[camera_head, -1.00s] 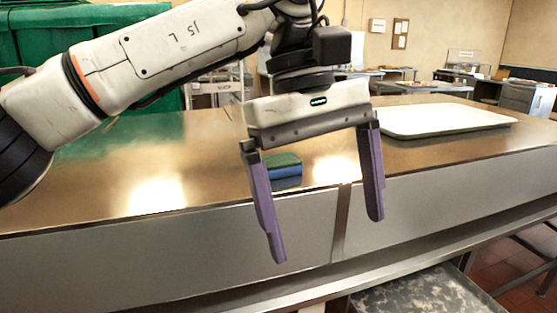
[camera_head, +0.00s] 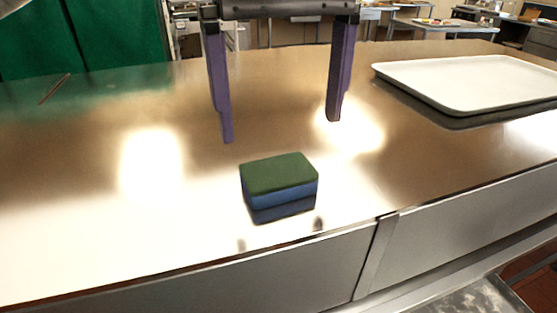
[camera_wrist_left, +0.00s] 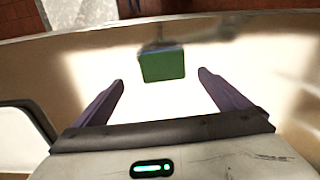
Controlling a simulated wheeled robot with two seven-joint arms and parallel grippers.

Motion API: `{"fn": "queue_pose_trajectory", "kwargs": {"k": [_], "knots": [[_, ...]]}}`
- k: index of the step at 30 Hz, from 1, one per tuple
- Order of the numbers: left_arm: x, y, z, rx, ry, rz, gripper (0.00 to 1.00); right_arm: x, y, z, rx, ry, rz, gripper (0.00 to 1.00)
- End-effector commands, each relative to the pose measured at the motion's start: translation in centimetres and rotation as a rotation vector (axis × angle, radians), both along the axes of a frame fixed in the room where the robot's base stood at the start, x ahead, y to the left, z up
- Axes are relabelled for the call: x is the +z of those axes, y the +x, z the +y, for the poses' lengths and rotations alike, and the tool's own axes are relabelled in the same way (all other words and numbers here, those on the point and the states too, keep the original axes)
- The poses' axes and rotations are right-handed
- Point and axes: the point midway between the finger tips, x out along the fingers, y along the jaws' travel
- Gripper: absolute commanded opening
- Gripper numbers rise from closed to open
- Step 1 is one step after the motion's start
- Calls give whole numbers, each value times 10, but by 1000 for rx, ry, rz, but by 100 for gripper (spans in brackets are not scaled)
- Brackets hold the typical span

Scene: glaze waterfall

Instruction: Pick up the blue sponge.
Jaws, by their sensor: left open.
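The blue sponge (camera_head: 280,186), with a dark green top layer, lies flat on the steel counter near its front edge. It also shows in the left wrist view (camera_wrist_left: 162,66), green side up, ahead of the fingertips and between their lines. My left gripper (camera_head: 281,130) is open and empty, its two purple fingers spread wide. In the head view it hangs above and beyond the sponge, not touching it. The left wrist view also shows the open gripper (camera_wrist_left: 161,77). My right gripper is in neither view.
The steel counter (camera_head: 80,215) is mostly clear around the sponge. A white tray (camera_head: 470,84) lies on the counter at the right. A green cover or bin (camera_head: 110,38) stands behind the counter at the left. The counter's front edge is close to the sponge.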

Motion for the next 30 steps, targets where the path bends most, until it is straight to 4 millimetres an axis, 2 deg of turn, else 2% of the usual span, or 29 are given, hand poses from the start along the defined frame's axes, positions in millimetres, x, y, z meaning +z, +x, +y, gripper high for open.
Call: {"fn": "queue_pose_trajectory", "kwargs": {"k": [1, 6, 11, 19, 28, 29, 30], "knots": [[-11, 0, 1, 0, 1, 3, 96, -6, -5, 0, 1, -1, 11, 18], [-31, 0, 1, 0, 0, 2, 96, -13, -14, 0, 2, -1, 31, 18], [-43, 0, 2, 1, 0, 3, 96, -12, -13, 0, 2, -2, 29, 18], [-81, 1, 5, 0, 0, 3, 96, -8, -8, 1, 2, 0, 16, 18], [-87, 1, 4, 1, -2, 1, 96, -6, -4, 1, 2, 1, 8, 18], [-87, 1, 4, 1, -2, 1, 94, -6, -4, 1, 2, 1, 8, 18], [-87, 1, 4, 1, -2, 1, 88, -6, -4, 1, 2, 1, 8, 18]]}}
